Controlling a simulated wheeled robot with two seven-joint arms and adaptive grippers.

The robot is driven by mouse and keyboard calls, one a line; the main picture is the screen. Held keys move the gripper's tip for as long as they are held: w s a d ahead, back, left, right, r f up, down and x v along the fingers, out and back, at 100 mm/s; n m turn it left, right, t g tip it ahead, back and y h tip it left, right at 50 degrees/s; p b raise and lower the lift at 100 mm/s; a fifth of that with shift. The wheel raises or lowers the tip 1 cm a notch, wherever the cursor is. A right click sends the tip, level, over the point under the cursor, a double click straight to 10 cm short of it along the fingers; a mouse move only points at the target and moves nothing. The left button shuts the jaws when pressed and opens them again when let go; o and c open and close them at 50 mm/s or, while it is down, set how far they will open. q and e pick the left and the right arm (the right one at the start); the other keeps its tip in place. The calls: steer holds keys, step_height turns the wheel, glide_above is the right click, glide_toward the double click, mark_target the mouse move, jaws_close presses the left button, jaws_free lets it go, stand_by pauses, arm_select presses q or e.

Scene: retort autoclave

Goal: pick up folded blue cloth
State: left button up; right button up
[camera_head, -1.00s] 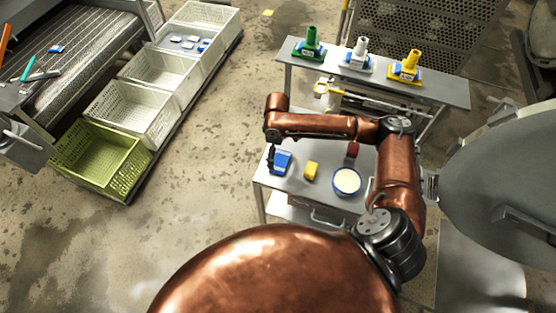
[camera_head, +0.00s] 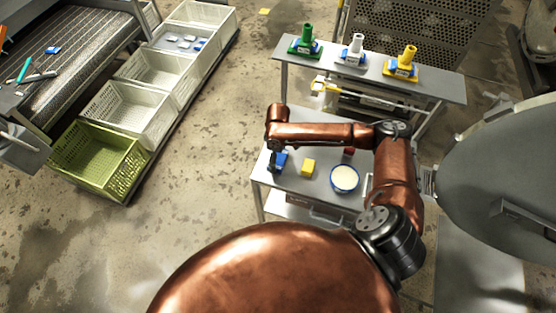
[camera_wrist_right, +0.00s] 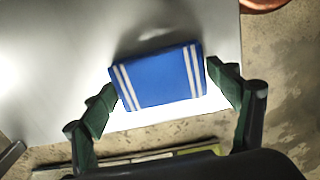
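The folded blue cloth (camera_wrist_right: 157,80) lies flat on the grey table, with white stripes near its two short ends. In the head view the cloth (camera_head: 282,159) is at the table's left end, partly covered by my right gripper (camera_head: 273,161). In the right wrist view my right gripper (camera_wrist_right: 168,97) is open, with one green-padded finger on each side of the cloth. The left finger looks very close to the cloth's edge; whether it touches cannot be told. My left gripper is not in view.
A yellow block (camera_head: 308,167), a blue-rimmed bowl (camera_head: 344,178) with pale contents and a dark red item (camera_head: 349,151) share the table (camera_head: 290,184). Behind stands a shelf (camera_head: 379,69) with green, white and yellow-topped items. Crates (camera_head: 127,113) line the left. A large grey round door is at right.

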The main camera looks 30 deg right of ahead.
steer(key=c, duration=0.5)
steer(key=shift+r, duration=0.1)
steer(key=shift+c, duration=0.2)
steer(key=shift+r, duration=0.2)
step_height(320, 180, up, 2)
steer(key=shift+w+r, duration=0.1)
steer(key=s+d+r+p, duration=0.1)
steer(key=s+d+r, duration=0.4)
steer(key=s+r, duration=0.5)
steer(key=shift+s+d+r, duration=0.15)
steer(key=shift+s+d, duration=0.05)
steer(key=shift+s, duration=1.35)
